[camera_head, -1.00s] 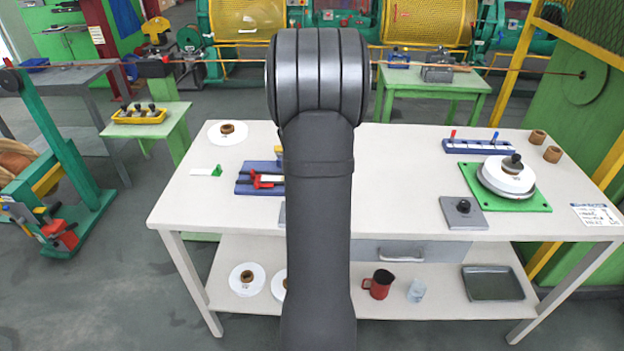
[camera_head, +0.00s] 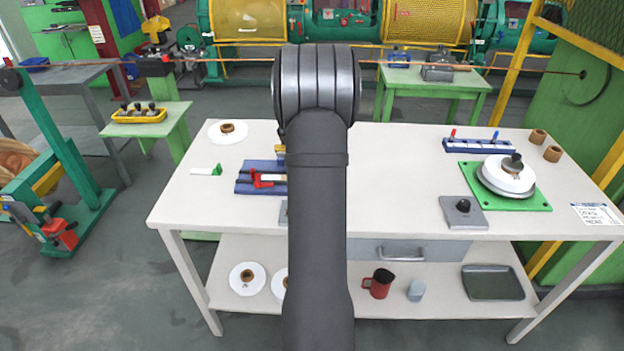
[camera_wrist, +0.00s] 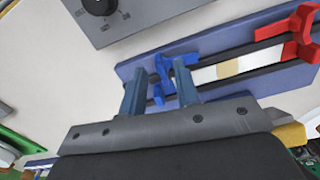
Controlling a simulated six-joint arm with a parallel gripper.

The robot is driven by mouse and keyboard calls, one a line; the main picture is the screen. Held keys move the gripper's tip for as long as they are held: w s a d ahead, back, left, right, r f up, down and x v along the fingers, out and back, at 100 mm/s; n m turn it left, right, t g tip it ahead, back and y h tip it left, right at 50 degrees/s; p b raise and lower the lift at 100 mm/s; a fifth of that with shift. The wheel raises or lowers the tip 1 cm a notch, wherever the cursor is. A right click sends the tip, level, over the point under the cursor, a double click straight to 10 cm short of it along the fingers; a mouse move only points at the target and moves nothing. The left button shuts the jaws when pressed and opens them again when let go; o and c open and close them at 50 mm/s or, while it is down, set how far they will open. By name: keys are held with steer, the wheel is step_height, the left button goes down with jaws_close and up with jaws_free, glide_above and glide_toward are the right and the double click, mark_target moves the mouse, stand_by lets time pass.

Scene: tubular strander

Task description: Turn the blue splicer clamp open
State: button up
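The splicer is a blue base (camera_head: 248,187) on the white table, left of my arm in the head view. Its red clamp (camera_head: 262,181) shows there, and my arm hides the blue clamp. In the wrist view the blue splicer clamp (camera_wrist: 163,68) is on the dark rail of the blue base (camera_wrist: 262,42), with the red clamp (camera_wrist: 290,36) to the right. My gripper (camera_wrist: 160,90) has its two fingers apart, and part of the blue clamp shows between them. I cannot tell whether either finger touches it.
A grey plate with a black knob (camera_wrist: 98,6) lies close to the splicer in the wrist view. On the table are a white spool (camera_head: 228,131), a green plate (camera_head: 530,200) with a white disc, and a second grey knob box (camera_head: 463,212). The table's middle right is clear.

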steer(key=shift+f, duration=0.7)
jaws_close()
steer(key=shift+n, duration=0.8)
jaws_free()
